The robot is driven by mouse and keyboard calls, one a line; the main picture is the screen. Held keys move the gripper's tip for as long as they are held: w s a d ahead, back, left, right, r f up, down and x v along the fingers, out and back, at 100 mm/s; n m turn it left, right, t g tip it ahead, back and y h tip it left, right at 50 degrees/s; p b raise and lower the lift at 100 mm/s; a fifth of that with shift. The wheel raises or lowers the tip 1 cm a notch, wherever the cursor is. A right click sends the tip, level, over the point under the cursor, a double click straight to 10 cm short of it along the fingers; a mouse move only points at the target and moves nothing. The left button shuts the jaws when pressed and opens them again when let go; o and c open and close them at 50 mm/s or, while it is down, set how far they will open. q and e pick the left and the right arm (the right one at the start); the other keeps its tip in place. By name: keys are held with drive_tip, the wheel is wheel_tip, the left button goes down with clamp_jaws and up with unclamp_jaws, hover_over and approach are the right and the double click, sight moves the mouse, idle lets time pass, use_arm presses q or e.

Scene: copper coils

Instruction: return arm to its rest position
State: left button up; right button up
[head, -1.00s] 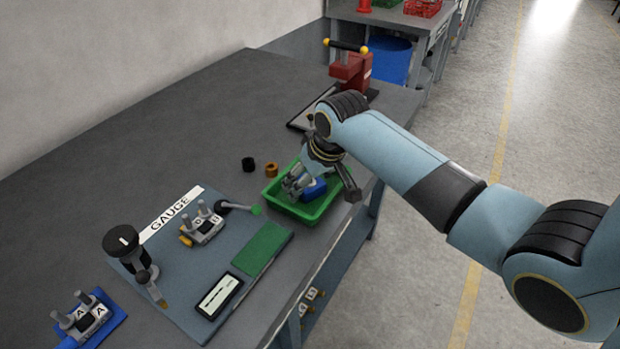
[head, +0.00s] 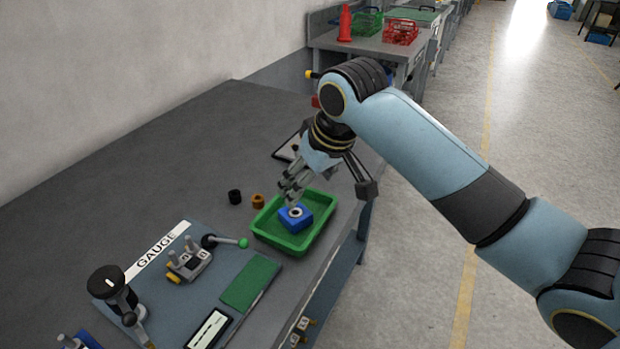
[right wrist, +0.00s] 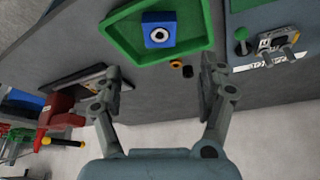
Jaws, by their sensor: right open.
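My right gripper (head: 290,188) is above the green tray (head: 262,243), apart from it, at the end of my right arm. It is open and empty; its spread fingers also show in the right wrist view (right wrist: 160,100). A blue block (head: 293,221) with a pale ring and dark centre on top lies in the tray. The block also shows in the right wrist view (right wrist: 161,23), in the tray beyond the fingertips. My left gripper is not in view.
A black coil (head: 235,197) and a copper-coloured coil (head: 257,201) stand left of the tray. A gauge board (head: 150,285) with fixtures lies front left. A red press (right wrist: 65,115) shows in the right wrist view. The table's back left is clear.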

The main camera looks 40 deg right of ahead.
drive_tip(key=shift+r, duration=0.1)
idle(0.4)
drive_tip(key=s+a+r+n, duration=0.1)
drive_tip(key=s+a, duration=0.1)
drive_tip(key=s, duration=0.9)
drive_tip(key=s+a+r, duration=0.1)
drive_tip(key=s, duration=0.9)
wheel_tip(320, 180, down, 35)
drive_tip(key=s+d+g+h+b, duration=0.1)
drive_tip(key=s+d+g+b, duration=0.1)
drive_tip(key=b, duration=0.6)
drive_tip(key=s+d+f+g+b, duration=0.1)
drive_tip(key=s+f+b, duration=0.5)
drive_tip(key=s+f, duration=1.2)
wheel_tip(320, 180, down, 4)
drive_tip(key=shift+s+r+m+g, duration=0.1)
drive_tip(key=shift+s+m+g, duration=0.15)
drive_tip(key=shift+m+g, duration=0.05)
drive_tip(key=shift+d, duration=0.1)
